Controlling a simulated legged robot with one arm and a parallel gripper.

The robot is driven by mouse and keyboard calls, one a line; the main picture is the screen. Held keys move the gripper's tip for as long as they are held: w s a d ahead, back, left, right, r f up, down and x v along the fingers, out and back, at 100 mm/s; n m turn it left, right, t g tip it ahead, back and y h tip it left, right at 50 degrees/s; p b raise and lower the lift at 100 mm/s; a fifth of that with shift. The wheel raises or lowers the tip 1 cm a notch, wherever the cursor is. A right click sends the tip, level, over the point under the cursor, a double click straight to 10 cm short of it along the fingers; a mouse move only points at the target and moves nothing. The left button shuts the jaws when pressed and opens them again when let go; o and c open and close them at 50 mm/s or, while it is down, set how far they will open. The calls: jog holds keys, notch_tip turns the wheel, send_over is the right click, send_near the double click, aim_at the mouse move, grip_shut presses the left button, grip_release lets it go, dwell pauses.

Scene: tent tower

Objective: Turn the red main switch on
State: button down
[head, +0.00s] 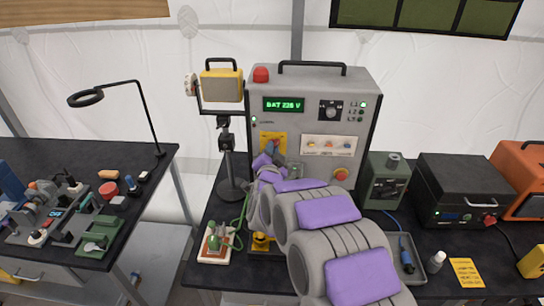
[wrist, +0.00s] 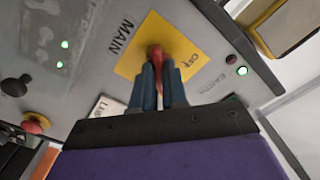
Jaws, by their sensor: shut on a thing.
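The red main switch (wrist: 156,54) sits on a yellow plate (wrist: 128,66) marked MAIN and OFF on the grey power cabinet. In the wrist view my gripper (wrist: 161,72) is at the switch, its two blue-grey fingers on either side of the red handle and shut on it. The handle's tip shows between and beyond the fingers, pointing roughly toward the OFF lettering.
A red beacon (head: 261,74) tops the cabinet. A work lamp (head: 221,86) on a stand is close at left. A green box (head: 384,182) and a black unit (head: 459,190) stand at right. A left table (head: 130,165) holds tools and a magnifier lamp. My arm covers the front middle.

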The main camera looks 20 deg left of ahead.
jog(key=shift+f+m+b, duration=0.15)
jog(key=shift+m+b, duration=0.15)
jog(key=shift+m, duration=0.1)
jog(key=c, duration=1.2)
grip_release()
jog(key=shift+o, duration=0.2)
jog(key=shift+s, duration=0.1)
jog(key=p+v, duration=0.1)
jog(key=v, duration=1.6)
jog(key=shift+p, duration=0.4)
